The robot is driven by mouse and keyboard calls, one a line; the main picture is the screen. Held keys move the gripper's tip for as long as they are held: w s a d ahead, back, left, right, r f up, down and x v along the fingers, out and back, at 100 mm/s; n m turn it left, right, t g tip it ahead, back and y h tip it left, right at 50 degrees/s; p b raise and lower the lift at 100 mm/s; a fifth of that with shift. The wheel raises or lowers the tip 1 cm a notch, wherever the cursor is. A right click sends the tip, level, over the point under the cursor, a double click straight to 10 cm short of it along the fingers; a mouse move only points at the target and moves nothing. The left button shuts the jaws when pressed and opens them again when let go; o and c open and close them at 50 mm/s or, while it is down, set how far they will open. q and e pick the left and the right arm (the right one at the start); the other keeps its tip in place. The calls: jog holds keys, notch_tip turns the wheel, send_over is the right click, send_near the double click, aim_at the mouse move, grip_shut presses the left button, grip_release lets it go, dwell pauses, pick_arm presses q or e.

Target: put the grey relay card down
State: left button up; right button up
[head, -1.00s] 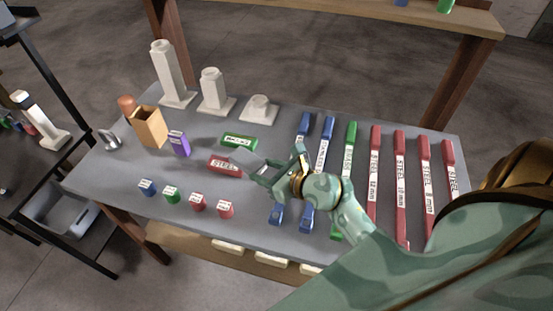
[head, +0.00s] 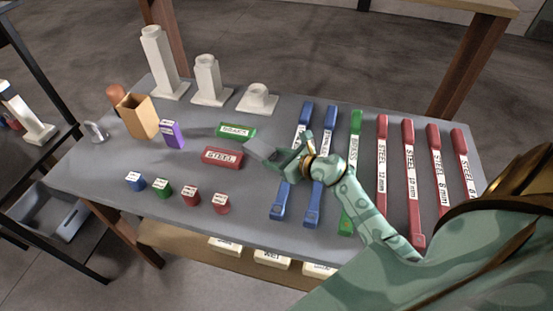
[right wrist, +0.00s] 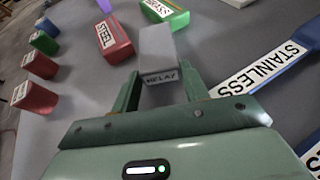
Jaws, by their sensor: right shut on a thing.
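The grey relay card (head: 259,148) is a small pale grey block over the middle of the table, just right of the red STEEL block (head: 222,157). My right gripper (head: 280,157) is shut on it. In the right wrist view the card (right wrist: 157,48) sticks out ahead between the two green fingers (right wrist: 160,90), with its RELAY label facing me. I cannot tell whether the card touches the tabletop. My left gripper is not in view.
The grey table (head: 120,160) holds a green BRASS block (head: 236,130) behind the card, small coloured cubes (head: 162,189) at front left, and long blue, green and red bars (head: 383,165) at right. White stands (head: 257,98) are at the back. Bare surface shows in front of the card.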

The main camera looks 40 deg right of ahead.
jog(key=o, duration=1)
jog(key=shift+f, duration=0.1)
